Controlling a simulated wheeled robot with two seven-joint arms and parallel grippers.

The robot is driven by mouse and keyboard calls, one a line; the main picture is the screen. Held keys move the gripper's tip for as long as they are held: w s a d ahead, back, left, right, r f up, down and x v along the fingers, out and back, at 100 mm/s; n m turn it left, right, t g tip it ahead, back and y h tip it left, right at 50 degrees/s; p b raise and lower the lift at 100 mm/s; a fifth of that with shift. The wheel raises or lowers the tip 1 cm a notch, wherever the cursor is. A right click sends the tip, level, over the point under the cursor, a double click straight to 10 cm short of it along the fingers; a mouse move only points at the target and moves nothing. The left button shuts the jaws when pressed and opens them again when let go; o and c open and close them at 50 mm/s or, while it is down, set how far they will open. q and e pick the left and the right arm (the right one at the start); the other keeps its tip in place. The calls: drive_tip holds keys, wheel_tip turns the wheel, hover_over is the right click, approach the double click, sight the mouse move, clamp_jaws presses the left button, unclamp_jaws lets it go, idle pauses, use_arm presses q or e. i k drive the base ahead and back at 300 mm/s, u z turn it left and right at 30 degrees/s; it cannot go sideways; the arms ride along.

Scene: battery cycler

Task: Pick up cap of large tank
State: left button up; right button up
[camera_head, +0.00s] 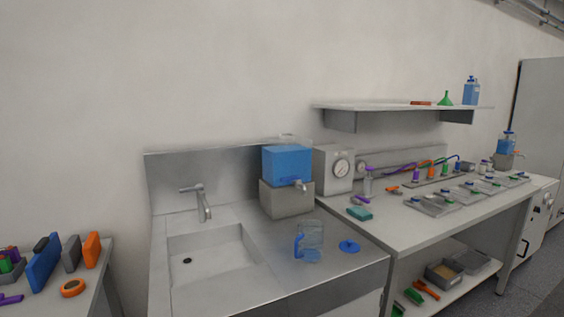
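A large tank of blue liquid (286,165) stands on a grey block (285,199) at the back of the steel counter, with a small tap low on its front right. A pale, partly see-through piece (289,139) shows on its top and looks like its cap; its exact shape is too small to tell. A round blue lid with a knob (349,246) lies on the counter to the right of a clear jug with a blue handle (311,237). Neither of my grippers is in view.
A sink (213,255) with a tap (203,203) is left of the tank. A box with a dial (334,168) stands close to the tank's right side. A wall shelf (390,107) overhangs the right bench. The counter before the tank is mostly free.

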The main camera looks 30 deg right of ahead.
sight(348, 246)
drive_tip(key=z, duration=1.45)
drive_tip(key=i, duration=0.7)
drive_tip(key=u, duration=0.4)
